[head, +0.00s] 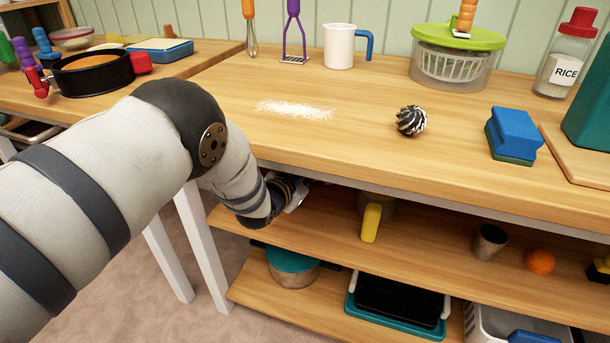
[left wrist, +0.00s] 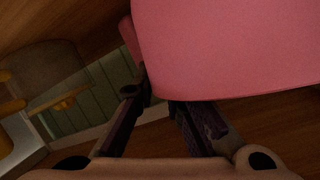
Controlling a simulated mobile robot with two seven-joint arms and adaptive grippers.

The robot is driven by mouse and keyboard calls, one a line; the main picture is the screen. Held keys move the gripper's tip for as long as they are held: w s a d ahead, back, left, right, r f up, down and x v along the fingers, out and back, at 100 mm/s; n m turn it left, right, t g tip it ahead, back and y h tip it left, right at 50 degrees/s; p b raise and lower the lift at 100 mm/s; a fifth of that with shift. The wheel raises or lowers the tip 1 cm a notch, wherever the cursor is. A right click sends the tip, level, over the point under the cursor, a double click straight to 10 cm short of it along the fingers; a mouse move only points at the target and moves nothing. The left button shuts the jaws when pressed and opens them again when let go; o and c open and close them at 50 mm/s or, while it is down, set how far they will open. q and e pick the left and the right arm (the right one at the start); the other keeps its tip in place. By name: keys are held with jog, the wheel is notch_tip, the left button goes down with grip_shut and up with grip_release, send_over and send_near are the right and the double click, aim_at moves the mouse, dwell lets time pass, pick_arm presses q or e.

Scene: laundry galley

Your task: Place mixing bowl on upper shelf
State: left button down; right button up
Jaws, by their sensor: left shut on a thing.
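The mixing bowl (left wrist: 235,45) is pink and fills the upper right of the left wrist view. My left gripper (left wrist: 162,100) is shut on its edge. In the head view my left arm reaches under the countertop, and the gripper's fingers and the bowl are hidden below the counter's edge. The upper shelf (head: 430,246) is the wooden board just under the countertop. I cannot tell whether the bowl touches the shelf. My right gripper is not in view.
On the upper shelf stand a yellow-handled item (head: 371,222), a metal cup (head: 489,241) and an orange (head: 540,262). The lower shelf holds a teal-lidded pot (head: 292,268) and a black tray (head: 398,302). The countertop (head: 350,150) overhangs closely above.

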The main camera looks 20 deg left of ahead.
pick_arm(q)
jog(key=shift+f+b, duration=0.3)
jog(key=shift+f, duration=0.25)
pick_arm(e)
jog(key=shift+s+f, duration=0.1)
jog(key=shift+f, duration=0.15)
pick_arm(q)
jog(key=c, duration=1)
grip_release()
jog(key=shift+r, duration=0.1)
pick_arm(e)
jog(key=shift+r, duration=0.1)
pick_arm(q)
jog(key=shift+s+r+p, duration=0.4)
jog(key=shift+s+p, duration=0.15)
jog(key=shift+p, duration=0.3)
jog(key=p+v, duration=1.1)
jog(key=v, duration=0.1)
jog(key=shift+s+a, duration=0.2)
jog(key=shift+s, duration=0.2)
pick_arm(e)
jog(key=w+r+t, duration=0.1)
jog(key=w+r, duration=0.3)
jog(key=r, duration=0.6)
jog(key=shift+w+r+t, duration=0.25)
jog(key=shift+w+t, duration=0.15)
pick_arm(q)
jog(key=shift+f, duration=0.1)
